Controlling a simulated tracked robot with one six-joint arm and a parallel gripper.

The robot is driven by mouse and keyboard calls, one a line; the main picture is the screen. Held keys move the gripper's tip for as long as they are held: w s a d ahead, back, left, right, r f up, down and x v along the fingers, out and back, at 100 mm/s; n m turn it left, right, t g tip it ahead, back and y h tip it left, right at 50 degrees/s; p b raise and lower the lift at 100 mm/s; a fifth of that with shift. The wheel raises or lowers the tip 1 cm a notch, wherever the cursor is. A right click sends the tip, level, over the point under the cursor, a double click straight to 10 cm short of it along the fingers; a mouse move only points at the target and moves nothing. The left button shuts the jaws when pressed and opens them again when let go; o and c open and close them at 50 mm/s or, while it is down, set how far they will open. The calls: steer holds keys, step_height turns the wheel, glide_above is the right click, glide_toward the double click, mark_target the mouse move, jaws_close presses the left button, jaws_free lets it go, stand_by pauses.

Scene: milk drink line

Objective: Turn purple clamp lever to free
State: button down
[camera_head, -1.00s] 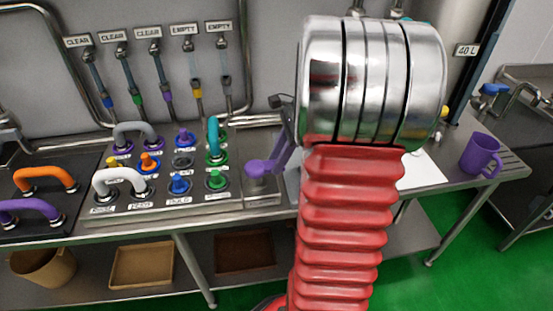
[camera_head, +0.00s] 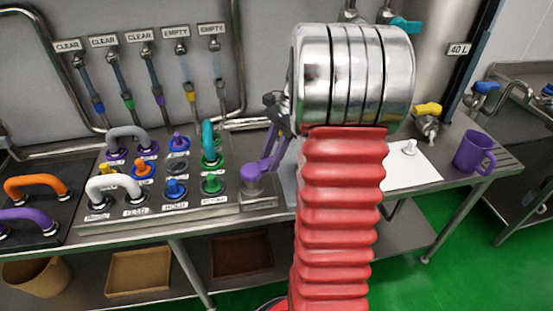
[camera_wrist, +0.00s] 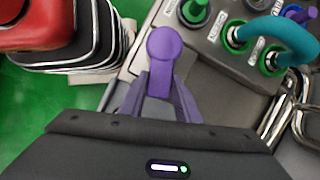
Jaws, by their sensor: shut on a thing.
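The purple clamp lever (camera_head: 250,172) is at the right end of the steel control panel, on a small plate of its own. In the wrist view its round purple head (camera_wrist: 164,45) lies beyond my fingers, and its shaft runs back between them. My gripper (camera_wrist: 159,88) is shut on the shaft, one dark purple-grey finger on each side. In the head view my gripper (camera_head: 268,162) comes down to the lever from the upper right. My red arm and its metal joint hide the bench just to the right.
Left of the lever are a green knob (camera_head: 212,184), a teal handle (camera_head: 207,141) and other knobs and handles. A purple mug (camera_head: 474,151) and a white sheet (camera_head: 408,175) lie right of my arm. Hoses hang behind; boxes sit on the shelf below.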

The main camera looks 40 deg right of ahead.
steer(key=w+n+g, duration=0.1)
steer(key=w+n, duration=0.1)
steer(key=shift+d+n, duration=0.15)
steer(key=shift+n, duration=0.25)
steer(key=w+n, duration=0.1)
steer(key=n+g, duration=0.1)
steer(key=n, duration=0.1)
steer(key=w+n, duration=0.1)
steer(key=shift+w+a+n+g+h, duration=0.3)
steer(key=shift+a, duration=0.05)
steer(key=w+n, duration=0.1)
steer(key=a+n+g, duration=0.1)
steer(key=n, duration=0.1)
steer(key=shift+w+a+r+n+h, duration=0.1)
steer(key=shift+w+a+n+h, duration=0.05)
steer(key=shift+w+n+h, duration=0.2)
steer(key=shift+w+a+n+g+h, duration=0.25)
steer(key=shift+w+a+n+h, duration=0.1)
steer(key=shift+n, duration=0.45)
steer(key=shift+w+a+n+g+h, duration=0.25)
steer(key=shift+a+n, duration=0.1)
steer(key=shift+n, duration=0.4)
steer(key=c, duration=1.6)
jaws_free()
steer(key=shift+o, duration=1.3)
steer(key=shift+s, duration=0.15)
steer(key=v, duration=1.3)
steer(key=shift+w+r, duration=0.25)
